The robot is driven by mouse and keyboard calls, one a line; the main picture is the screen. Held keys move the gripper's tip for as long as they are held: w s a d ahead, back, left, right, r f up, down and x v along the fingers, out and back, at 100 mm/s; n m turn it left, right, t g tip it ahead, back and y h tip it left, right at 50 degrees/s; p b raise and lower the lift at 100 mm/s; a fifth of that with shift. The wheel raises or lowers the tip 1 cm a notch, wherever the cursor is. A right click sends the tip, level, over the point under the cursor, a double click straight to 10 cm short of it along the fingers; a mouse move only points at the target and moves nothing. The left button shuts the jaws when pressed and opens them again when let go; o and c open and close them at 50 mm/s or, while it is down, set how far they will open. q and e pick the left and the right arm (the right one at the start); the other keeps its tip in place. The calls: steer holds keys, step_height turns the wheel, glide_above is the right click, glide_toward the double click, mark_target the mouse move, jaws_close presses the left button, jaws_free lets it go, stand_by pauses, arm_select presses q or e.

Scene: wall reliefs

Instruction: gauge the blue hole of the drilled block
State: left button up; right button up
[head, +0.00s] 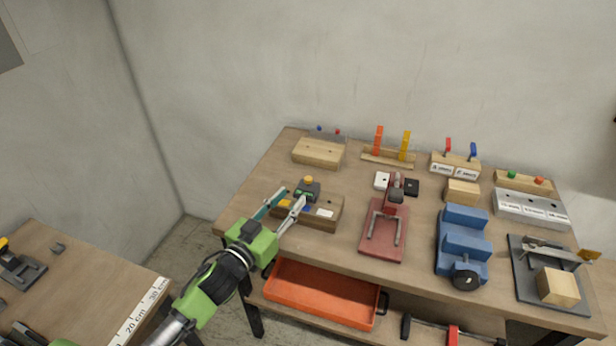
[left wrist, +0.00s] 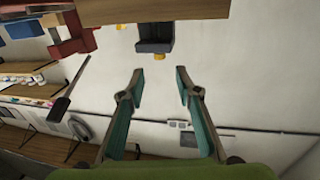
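A wooden block (head: 322,219) with a yellow mark, a blue mark and a white label lies at the table's left front; it appears to be the drilled block. A small dark fixture with a yellow knob (head: 308,187) stands just behind it. My left gripper (head: 287,201) is open, its fingers over the block's left part in the head view. In the left wrist view the gripper (left wrist: 159,75) is open with nothing between its fingertips; the dark fixture (left wrist: 154,39) is ahead of them, beside a wooden edge (left wrist: 158,10). My right gripper is out of view.
Labelled block with red and blue-topped pins (head: 455,165) stands at the back right. A red stand (head: 385,235), a blue stepped piece (head: 463,240) and a dark plate (head: 525,285) fill the right. An orange drawer tray (head: 320,295) sits below. A second table (head: 80,290) is at left.

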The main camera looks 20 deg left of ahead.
mark_target(306, 181)
arm_select(q)
steer(key=p+x, duration=0.1)
steer(key=x, duration=0.9)
steer(key=shift+s+d, duration=0.1)
jaws_close()
